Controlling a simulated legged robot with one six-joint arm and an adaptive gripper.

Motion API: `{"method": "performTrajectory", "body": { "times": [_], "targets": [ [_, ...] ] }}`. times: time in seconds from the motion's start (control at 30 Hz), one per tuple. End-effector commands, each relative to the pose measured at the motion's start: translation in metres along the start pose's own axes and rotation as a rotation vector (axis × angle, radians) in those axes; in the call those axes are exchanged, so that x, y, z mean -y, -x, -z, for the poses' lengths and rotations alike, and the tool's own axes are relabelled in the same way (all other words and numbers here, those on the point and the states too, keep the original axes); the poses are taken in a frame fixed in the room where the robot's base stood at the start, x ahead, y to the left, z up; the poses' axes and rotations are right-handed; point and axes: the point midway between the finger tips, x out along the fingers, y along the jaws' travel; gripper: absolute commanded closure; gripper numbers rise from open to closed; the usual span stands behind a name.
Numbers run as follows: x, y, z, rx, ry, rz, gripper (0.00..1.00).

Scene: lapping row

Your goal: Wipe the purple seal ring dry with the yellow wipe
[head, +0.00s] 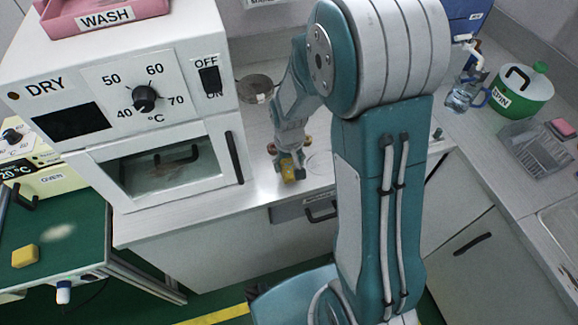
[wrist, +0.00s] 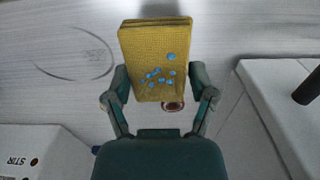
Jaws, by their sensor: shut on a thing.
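My gripper (wrist: 160,92) is shut on the yellow wipe (wrist: 152,45), a flat textured pad with several blue drops on its face. In the head view my gripper (head: 287,160) and the wipe (head: 289,171) are low over the front of the steel counter, by its edge. In the wrist view a small dark reddish ring (wrist: 173,106) with a pale centre shows just past the wipe's lower edge, partly hidden. I cannot tell if it is the purple seal ring, or whether the wipe touches it. No ring shows clearly in the head view.
The DRY oven (head: 160,150) stands left of my gripper. A round dark plate (head: 256,88) lies behind it. A box marked STIR (wrist: 35,150) is at lower left in the wrist view. Another yellow block (head: 25,256) is on the green bench. A green SPIN pot (head: 522,95) stands right.

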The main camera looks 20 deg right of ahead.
Motion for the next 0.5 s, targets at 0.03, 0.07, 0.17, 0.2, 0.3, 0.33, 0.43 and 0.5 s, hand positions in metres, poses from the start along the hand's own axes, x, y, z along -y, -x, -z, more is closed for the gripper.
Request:
{"method": "performTrajectory", "body": {
  "times": [0.03,0.07,0.17,0.2,0.3,0.33,0.43,0.5],
  "targets": [
    [0.000,0.003,0.001,-0.002,0.001,0.000,0.66],
    [0.000,0.004,0.001,-0.001,0.001,0.000,0.66],
    [0.000,0.008,0.002,-0.001,0.001,0.000,0.66],
    [0.000,0.009,0.002,-0.001,0.001,0.000,0.66],
    [0.000,0.013,0.003,-0.002,0.001,0.000,0.66],
    [0.000,0.015,0.003,-0.002,0.001,0.000,0.66],
    [-0.001,0.019,0.004,-0.002,0.001,0.001,0.66],
    [-0.001,0.021,0.004,-0.002,0.001,0.001,0.66]
  ]
}}
